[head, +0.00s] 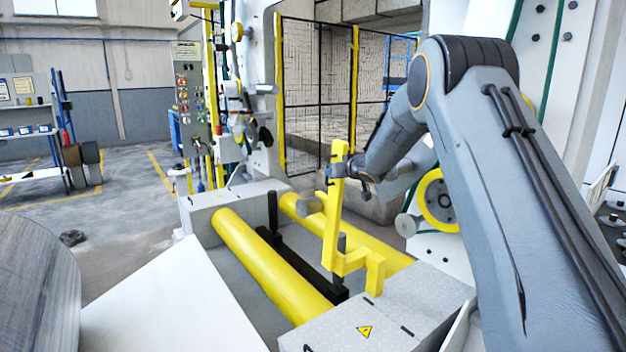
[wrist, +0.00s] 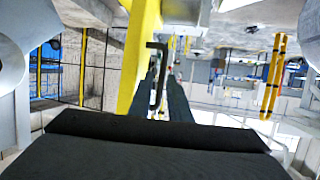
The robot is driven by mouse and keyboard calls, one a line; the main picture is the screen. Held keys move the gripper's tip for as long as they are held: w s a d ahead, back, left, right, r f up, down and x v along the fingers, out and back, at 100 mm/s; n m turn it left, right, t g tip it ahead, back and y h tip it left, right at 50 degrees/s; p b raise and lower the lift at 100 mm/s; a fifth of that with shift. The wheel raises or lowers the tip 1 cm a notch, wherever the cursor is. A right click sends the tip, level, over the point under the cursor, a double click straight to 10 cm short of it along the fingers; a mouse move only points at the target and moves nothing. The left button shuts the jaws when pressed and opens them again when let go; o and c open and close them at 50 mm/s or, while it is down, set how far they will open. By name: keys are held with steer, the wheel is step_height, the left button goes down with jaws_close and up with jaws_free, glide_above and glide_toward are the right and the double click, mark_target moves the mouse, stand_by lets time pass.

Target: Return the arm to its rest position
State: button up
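My arm reaches in from the right in the head view, bent at the elbow, with its forearm pointing down and left. My gripper (head: 350,172) is at the upright of a yellow bracket (head: 333,215); the fingertips are mostly hidden there. In the wrist view the dark fingers of my gripper (wrist: 165,88) point away from the camera. The yellow upright (wrist: 138,55) stands close on their left, and a thin dark hooked part shows between them. I cannot tell whether the fingers touch or hold anything.
Two yellow rollers (head: 265,262) lie in the machine bed below the bracket, with a black bar (head: 300,262) between them. A black mesh fence (head: 318,90) stands behind. A large coil (head: 35,285) is at the lower left. Open floor (head: 130,185) lies at the left.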

steer(key=s+d+f+m+g+h, duration=0.1)
steer(key=s+d+f+g+h, duration=0.15)
steer(key=s, duration=0.65)
steer(key=s+d+f+m+g+h, duration=0.1)
steer(key=s+d+f, duration=0.15)
steer(key=s, duration=0.55)
steer(key=s+d+f+m+g+h, duration=0.15)
steer(key=s+f, duration=0.25)
steer(key=s, duration=0.5)
steer(key=s+a+f+g, duration=0.1)
steer(key=s+f+g, duration=0.2)
steer(key=s, duration=1.3)
steer(key=s+f+g, duration=0.3)
steer(key=s+g, duration=0.1)
steer(key=s, duration=1.2)
steer(key=shift+s+a+f+g+y, duration=0.2)
steer(key=shift+s+a+g+y, duration=0.1)
steer(key=shift+a+g, duration=0.1)
